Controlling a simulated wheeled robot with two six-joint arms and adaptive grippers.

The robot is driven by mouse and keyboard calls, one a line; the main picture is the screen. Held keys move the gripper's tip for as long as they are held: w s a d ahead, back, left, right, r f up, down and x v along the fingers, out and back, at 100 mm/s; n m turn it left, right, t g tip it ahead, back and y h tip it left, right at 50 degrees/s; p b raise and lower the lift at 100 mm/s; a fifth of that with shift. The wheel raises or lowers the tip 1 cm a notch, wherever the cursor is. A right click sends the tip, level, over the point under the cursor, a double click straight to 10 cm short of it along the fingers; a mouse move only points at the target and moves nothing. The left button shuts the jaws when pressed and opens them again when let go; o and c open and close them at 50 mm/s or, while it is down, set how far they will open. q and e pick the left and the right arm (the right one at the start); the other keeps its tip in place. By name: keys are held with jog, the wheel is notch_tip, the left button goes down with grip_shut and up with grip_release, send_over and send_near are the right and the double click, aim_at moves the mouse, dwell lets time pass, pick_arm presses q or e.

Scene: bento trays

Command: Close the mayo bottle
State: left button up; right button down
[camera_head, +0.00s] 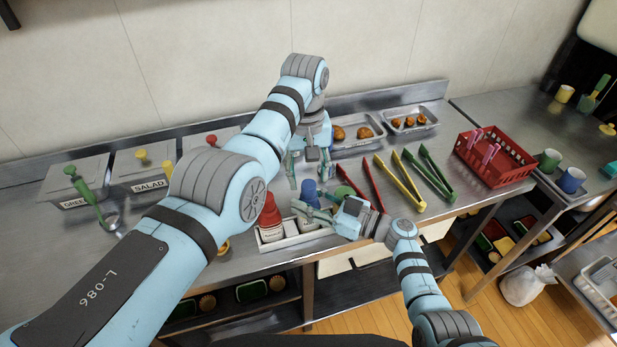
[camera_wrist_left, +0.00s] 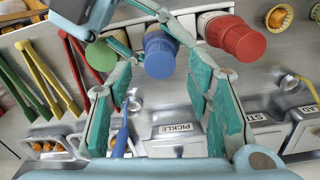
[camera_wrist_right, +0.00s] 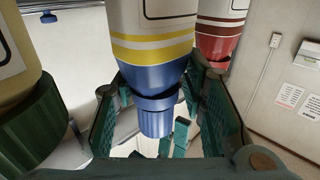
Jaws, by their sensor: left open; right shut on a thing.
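A bottle with a blue cap (camera_head: 309,187) stands in the bottle holder, between red and green ones. The cap also shows in the left wrist view (camera_wrist_left: 160,52). My right gripper (camera_head: 312,210) is shut around this bottle, with fingers on both sides (camera_wrist_right: 165,92). My left gripper (camera_head: 310,176) is open and points down over the cap, with its fingers spread apart (camera_wrist_left: 163,88) and apparently clear of it.
The red bottle (camera_head: 271,215) and the green cap (camera_head: 343,191) stand close on either side. Red, yellow and green tongs (camera_head: 434,175) lie to the right. Lidded containers (camera_head: 150,165) line the back left. A red basket (camera_head: 500,165) stands farther right.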

pick_arm(q)
jog(key=o, duration=0.6)
jog(key=shift+c, duration=0.2)
pick_arm(e)
jog(key=shift+w+r, duration=0.1)
jog(key=shift+r, duration=0.05)
pick_arm(q)
jog(key=shift+r, duration=0.1)
pick_arm(e)
jog(key=c, duration=0.9)
grip_release()
jog(key=shift+c, duration=0.2)
pick_arm(q)
notch_tip(320, 180, up, 7)
jog(key=shift+r, duration=0.15)
jog(key=shift+a, duration=0.1)
pick_arm(e)
jog(key=v, duration=1.2)
jog(key=shift+w+f, duration=0.1)
jog(key=shift+f, duration=0.1)
